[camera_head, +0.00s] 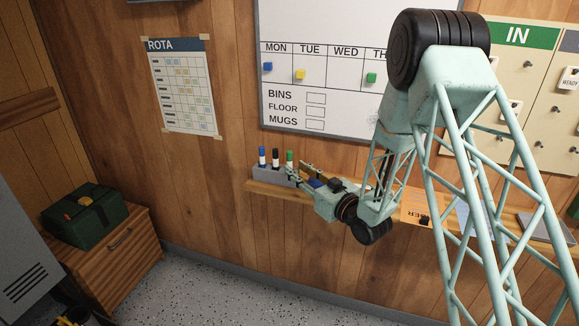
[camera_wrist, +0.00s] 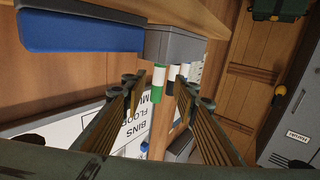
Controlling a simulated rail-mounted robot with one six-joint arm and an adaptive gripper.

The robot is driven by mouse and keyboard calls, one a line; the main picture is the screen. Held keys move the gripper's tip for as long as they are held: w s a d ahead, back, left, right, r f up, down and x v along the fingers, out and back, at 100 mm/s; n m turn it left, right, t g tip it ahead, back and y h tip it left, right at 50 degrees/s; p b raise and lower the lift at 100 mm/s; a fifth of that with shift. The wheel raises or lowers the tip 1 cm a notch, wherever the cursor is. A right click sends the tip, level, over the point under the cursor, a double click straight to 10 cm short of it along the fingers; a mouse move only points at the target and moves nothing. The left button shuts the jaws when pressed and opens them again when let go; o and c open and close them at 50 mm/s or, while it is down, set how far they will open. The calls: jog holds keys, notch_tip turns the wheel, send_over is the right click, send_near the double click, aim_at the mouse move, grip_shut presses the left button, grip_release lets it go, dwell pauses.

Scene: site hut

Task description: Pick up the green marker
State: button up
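The green marker (camera_head: 290,158) stands upright, green cap up, at the right end of a grey holder (camera_head: 268,173) on the wall shelf. A blue-capped marker (camera_head: 262,156) and a black-capped marker (camera_head: 275,157) stand left of it. My gripper (camera_head: 301,172) reaches in from the right, close to the green marker. In the wrist view, which looks upside down, the fingers of my gripper (camera_wrist: 157,88) are apart. The green marker (camera_wrist: 158,83) shows between the fingertips. I cannot tell whether it touches either finger.
The wooden shelf (camera_head: 262,188) runs along the wall under the whiteboard (camera_head: 345,75). A blue block (camera_wrist: 80,32) lies beside the holder. An orange card (camera_head: 413,205) is farther right. A green case (camera_head: 85,217) sits on a low cabinet at left.

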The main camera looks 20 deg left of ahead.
aim_at(291, 164)
jog(key=shift+a, duration=0.1)
dwell(0.3)
jog(key=shift+b+x, duration=0.45)
jog(key=shift+x, duration=2.2)
jog(key=shift+w+r, duration=0.15)
jog(key=c, duration=0.8)
